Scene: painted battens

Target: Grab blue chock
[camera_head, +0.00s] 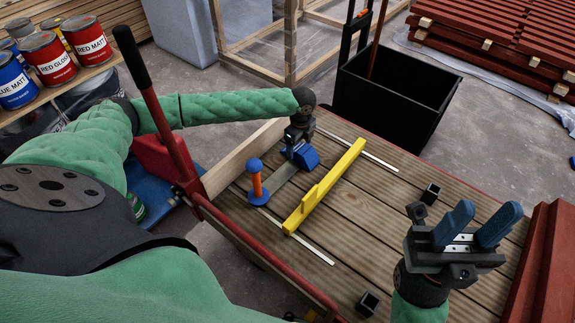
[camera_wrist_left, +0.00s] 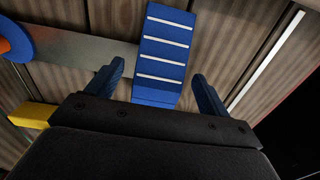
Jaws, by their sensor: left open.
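The blue chock (camera_head: 309,157) lies on the wooden deck at the end of a grey metal plate (camera_head: 287,172). In the left wrist view the chock (camera_wrist_left: 165,45) shows white stripes across its top. My left gripper (camera_head: 299,143) is over the chock and hides part of it in the head view. In the left wrist view its two fingers (camera_wrist_left: 158,72) are spread, one on each side of the chock's near end, with gaps showing. My right gripper (camera_head: 488,212) is open and empty over the deck's right side, fingers pointing up.
An orange post with a blue ball top (camera_head: 256,180) stands on the plate's left end. A yellow batten (camera_head: 325,187) lies just right of the plate. Small black square holders (camera_head: 430,193) stand on the deck. A black bin (camera_head: 396,100) is behind.

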